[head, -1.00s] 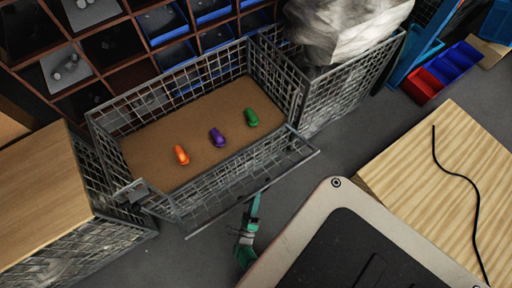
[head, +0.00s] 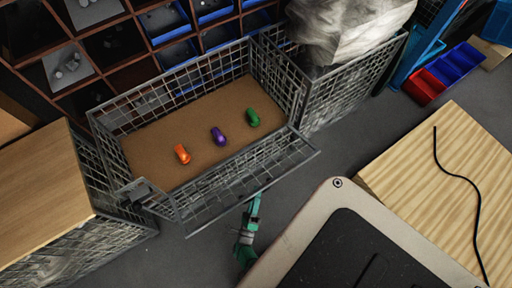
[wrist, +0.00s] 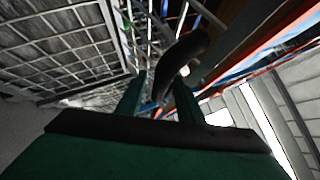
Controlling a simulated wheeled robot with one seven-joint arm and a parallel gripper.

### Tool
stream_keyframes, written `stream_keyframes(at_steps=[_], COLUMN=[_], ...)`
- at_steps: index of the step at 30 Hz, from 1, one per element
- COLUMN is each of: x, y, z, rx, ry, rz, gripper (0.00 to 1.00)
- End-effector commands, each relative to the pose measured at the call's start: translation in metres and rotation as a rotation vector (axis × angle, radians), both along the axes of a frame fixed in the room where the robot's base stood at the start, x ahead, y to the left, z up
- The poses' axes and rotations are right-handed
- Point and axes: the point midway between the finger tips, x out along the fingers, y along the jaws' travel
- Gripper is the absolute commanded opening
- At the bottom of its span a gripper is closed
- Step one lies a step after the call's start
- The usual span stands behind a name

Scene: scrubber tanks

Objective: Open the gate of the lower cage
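A grey wire-mesh cage (head: 275,75) with a brown floor stands in the middle of the head view. An orange piece (head: 182,154), a purple piece (head: 218,137) and a green piece (head: 252,118) lie inside. Its front mesh panel (head: 245,184) leans outward towards me; whether this is the lower cage's gate I cannot tell. A mesh panel (wrist: 60,50) fills the upper left.
A wooden-topped mesh cage (head: 40,195) stands at left. Another mesh cage (head: 345,95) holds a pale wrapped bundle (head: 350,30). Shelves with blue bins (head: 160,22) are behind. A wooden board with a black cable (head: 455,178) is at right. Grey floor shows between.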

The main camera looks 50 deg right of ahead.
Motion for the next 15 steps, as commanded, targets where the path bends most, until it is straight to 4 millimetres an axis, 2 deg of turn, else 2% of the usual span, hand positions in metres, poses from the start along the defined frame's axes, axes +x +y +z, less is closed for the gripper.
stream_keyframes(at_steps=[8,15], x=[-0.001,-0.011], y=[0.006,0.025], z=[-0.002,-0.004], rx=[0.001,-0.002], ry=[-0.001,-0.001], rz=[0.003,0.006], gripper=[0.35,0.35])
